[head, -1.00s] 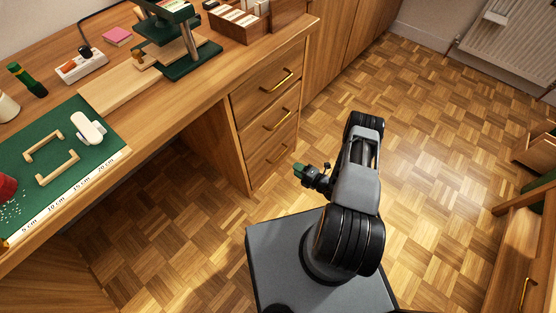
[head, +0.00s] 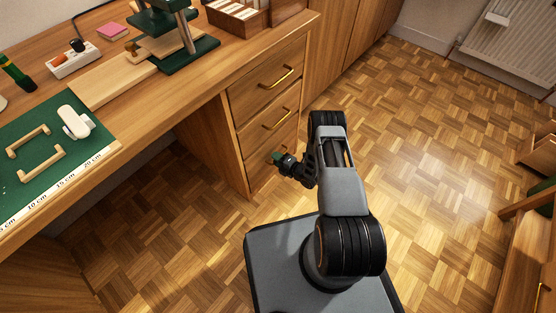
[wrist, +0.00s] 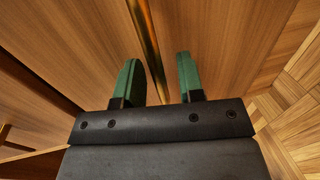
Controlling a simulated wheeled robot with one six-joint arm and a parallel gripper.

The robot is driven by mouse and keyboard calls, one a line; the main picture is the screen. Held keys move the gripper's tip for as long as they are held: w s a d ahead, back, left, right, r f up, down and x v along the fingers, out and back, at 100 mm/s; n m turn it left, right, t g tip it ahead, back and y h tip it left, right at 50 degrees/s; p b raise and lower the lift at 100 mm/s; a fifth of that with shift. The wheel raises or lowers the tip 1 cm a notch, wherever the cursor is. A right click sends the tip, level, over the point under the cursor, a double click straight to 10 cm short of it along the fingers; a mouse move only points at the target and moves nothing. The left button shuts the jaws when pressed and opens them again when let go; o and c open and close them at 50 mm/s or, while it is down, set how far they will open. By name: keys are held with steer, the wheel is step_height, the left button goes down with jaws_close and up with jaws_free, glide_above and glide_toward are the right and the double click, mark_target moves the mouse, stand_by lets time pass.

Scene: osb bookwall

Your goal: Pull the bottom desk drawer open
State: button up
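The bottom desk drawer (head: 254,168) is the lowest of three wooden fronts in the pedestal and looks shut. Its brass handle is mostly hidden by my gripper in the head view. My gripper (head: 278,157) is at that drawer's front. In the wrist view, my gripper (wrist: 159,80) is open, with its green fingers apart.
The middle drawer (head: 262,128) and top drawer (head: 262,86) above are shut, with brass handles. The desk top (head: 190,90) overhangs an open knee space at left. Parquet floor (head: 420,150) is clear to the right. A wooden cabinet stands at far right.

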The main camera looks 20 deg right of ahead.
jaws_close()
steer(key=shift+s+d, duration=0.1)
stand_by(0.5)
